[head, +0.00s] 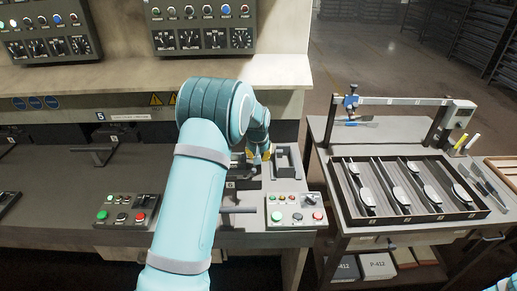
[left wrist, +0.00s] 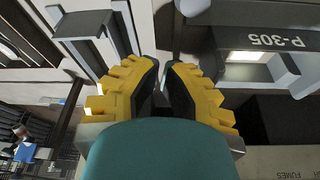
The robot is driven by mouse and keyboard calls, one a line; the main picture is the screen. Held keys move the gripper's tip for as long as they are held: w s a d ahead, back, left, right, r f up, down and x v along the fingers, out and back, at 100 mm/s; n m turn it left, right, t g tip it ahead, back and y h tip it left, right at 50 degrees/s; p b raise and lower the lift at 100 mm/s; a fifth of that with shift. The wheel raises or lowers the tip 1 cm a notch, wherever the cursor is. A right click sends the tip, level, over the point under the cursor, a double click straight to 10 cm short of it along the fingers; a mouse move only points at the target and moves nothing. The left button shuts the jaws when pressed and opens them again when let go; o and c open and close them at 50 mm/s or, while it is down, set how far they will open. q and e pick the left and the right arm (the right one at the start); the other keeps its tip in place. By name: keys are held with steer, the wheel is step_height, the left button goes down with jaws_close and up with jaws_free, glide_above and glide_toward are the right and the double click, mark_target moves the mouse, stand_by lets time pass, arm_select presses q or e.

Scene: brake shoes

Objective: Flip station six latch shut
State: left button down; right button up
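My left arm reaches from the bottom of the head view over the grey workbench. Its yellow-fingered gripper (head: 258,155) is low over the bench's right-hand station, between the arm and a grey upright bracket (head: 287,161). In the left wrist view the two fingertips (left wrist: 161,66) are close together with a narrow gap. Whether anything is gripped there is unclear. A grey bar (head: 239,210) sticks out from behind my forearm at the bench front. I cannot make out the station six latch for certain; my arm covers much of that station. My right gripper is out of view.
Button boxes (head: 127,210) and (head: 297,210) stand along the bench front. Station five's bar handle (head: 93,150) is at left. A side table at right holds a tray (head: 405,216) of brake shoes under a crossbar (head: 390,101). A grey block (left wrist: 88,27) is beside the fingers.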

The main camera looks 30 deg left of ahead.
arm_select(q)
steer(key=shift+x, duration=1.05)
steer(key=s, duration=0.1)
steer(key=s+d+r, duration=0.1)
steer(key=s, duration=0.1)
steer(key=shift+r, duration=0.15)
steer(key=shift+s+d, duration=0.2)
steer(key=shift+s, duration=0.15)
